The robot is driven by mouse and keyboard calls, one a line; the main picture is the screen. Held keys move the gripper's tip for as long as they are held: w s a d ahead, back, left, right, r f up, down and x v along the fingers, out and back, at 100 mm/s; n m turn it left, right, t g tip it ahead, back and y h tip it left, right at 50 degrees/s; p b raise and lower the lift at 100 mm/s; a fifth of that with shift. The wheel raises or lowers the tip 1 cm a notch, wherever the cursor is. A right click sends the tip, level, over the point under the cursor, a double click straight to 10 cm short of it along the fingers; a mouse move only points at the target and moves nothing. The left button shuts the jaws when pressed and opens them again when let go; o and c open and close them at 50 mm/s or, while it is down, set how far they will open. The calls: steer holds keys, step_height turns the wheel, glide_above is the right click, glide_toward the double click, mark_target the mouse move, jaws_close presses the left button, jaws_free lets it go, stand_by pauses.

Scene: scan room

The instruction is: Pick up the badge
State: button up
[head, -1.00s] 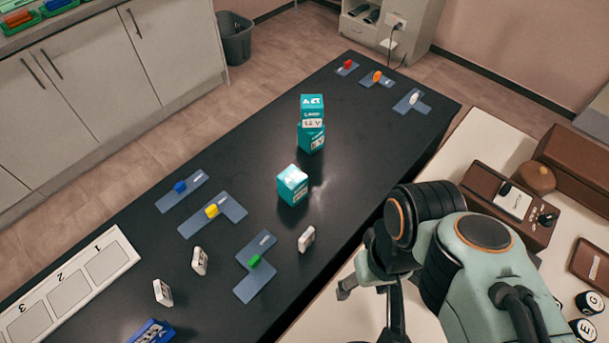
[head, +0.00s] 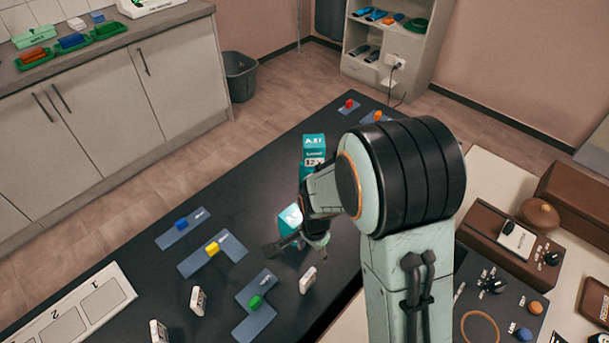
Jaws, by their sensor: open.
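No thing in the head view is plainly marked as a badge. A white card with a dark top (head: 515,238) lies on a brown box at the right and may be it, but I cannot tell. My gripper (head: 297,250) is over the black table, its fingers spread and empty. It is in front of a teal box (head: 290,218), partly hiding it. I cannot tell whether they touch.
More teal boxes (head: 314,146) are stacked behind my wrist, partly hidden. Blue-grey plates with coloured knobs, such as the green one (head: 256,302), lie on the table (head: 150,285). White blocks (head: 198,300) and a numbered white tray (head: 125,284) are at lower left.

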mark_target(308, 275)
steer(key=shift+n+g, duration=0.3)
steer(key=shift+g, duration=0.3)
steer(key=f, duration=0.1)
steer(key=s+f, duration=0.1)
steer(key=f, duration=0.1)
steer(key=s+f, duration=0.1)
steer(key=shift+s+a+f, duration=0.1)
steer(key=shift+a+f, duration=0.1)
steer(key=shift+a, duration=0.2)
steer(key=shift+f, duration=2.8)
jaws_close()
